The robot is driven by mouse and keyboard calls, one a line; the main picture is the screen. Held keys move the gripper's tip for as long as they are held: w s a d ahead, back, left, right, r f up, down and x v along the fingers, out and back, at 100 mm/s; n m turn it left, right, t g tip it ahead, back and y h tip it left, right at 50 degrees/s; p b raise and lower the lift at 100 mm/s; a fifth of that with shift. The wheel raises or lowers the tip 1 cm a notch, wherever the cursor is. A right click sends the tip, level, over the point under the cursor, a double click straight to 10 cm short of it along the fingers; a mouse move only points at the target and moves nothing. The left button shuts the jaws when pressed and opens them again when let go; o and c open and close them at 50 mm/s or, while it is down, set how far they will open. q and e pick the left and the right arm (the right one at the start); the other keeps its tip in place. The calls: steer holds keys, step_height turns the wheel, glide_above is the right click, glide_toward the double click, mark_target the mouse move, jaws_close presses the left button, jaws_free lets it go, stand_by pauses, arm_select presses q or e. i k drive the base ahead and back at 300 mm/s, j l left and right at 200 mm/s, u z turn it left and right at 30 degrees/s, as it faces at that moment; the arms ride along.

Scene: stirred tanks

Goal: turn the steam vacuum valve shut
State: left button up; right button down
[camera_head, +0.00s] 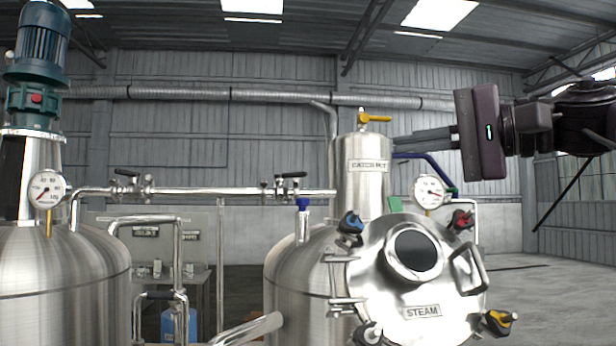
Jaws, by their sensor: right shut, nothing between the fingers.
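A horizontal steel pipe (220,192) runs between the tanks to the upright cylinder marked CATCH POT (364,190). A valve with a black handle (291,175) sits on this pipe near the tank whose round lid is marked STEAM (422,312). Its handle looks roughly in line with the pipe. No label on the valve is readable. A similar black-handled valve (127,173) sits further left on the pipe. My right gripper (398,143) is shut and empty, pointing left beside the catch pot's upper right, clear of both valves. My left gripper is not in view.
A yellow handle (374,118) tops the catch pot. Gauges stand at left (47,189) and right (429,192). The steam lid has coloured clamp knobs (351,224) and a bar handle (470,267). A green motor (40,50) rises at far left. The floor at far right is clear.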

mark_target(298, 175)
steer(key=i+j, duration=0.2)
steer(key=i, duration=0.4)
steer(key=i+j, duration=0.15)
steer(key=i, duration=0.45)
